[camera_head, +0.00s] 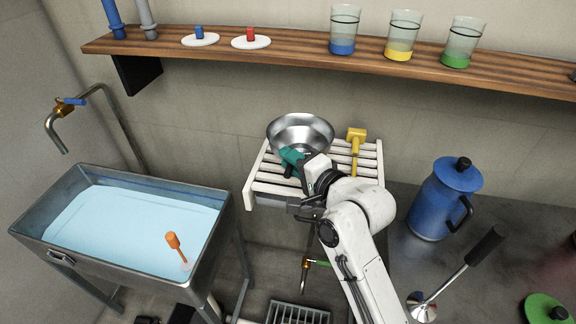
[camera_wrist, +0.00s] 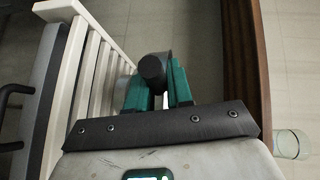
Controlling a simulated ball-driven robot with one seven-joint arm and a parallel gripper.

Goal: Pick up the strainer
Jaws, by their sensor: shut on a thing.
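A shiny steel bowl-shaped piece, which I take as the strainer (camera_head: 300,127), is over the back left of the white slatted rack (camera_head: 262,180). I cannot tell whether it rests on the slats or is just above them. My gripper (camera_head: 291,158) has teal fingers at the bowl's near side. In the wrist view, a dark round-ended handle (camera_wrist: 153,70) sits between the teal fingers of my gripper (camera_wrist: 157,90), which are shut on it. I take it as the strainer's handle; its join to the bowl is hidden.
A yellow tool (camera_head: 356,138) lies on the rack, right of the bowl. A wooden shelf (camera_head: 290,55) with cups runs above. A water-filled tank (camera_head: 222,222) stands left, a blue jug (camera_head: 440,205) and a black-handled tool (camera_head: 485,246) right.

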